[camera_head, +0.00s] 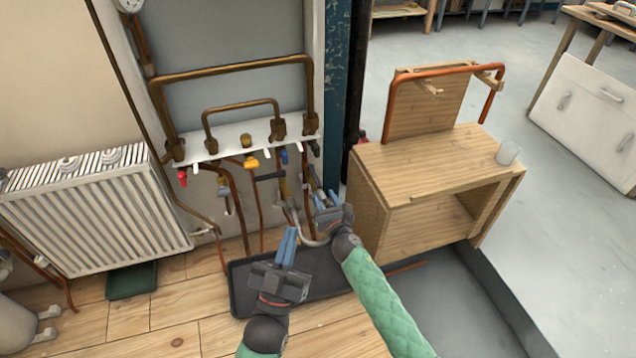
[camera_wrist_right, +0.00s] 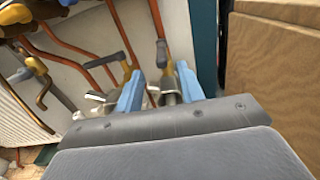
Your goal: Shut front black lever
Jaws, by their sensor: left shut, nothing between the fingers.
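Two brass valves with black levers stand side by side at the pipes below the white manifold. The left valve's black lever (camera_head: 269,177) sticks out sideways to the left; this lever also shows in the right wrist view (camera_wrist_right: 102,62). The right valve's black lever (camera_wrist_right: 161,54) points up in that view. I cannot tell which is called the front one. My right gripper (camera_head: 320,192) is open at the right valve; its blue fingers (camera_wrist_right: 158,92) stand apart, with the valve's metal fitting showing between them. My left gripper (camera_head: 290,235) is shut and empty, over the dark tray, below the valves.
A dark tray (camera_head: 240,288) lies on the floor under the valves. A white radiator (camera_head: 95,212) stands left, a wooden cabinet (camera_head: 420,165) right. Copper pipes (camera_head: 237,205) hang close around the valves. A metal hose (camera_head: 308,240) curves between my grippers.

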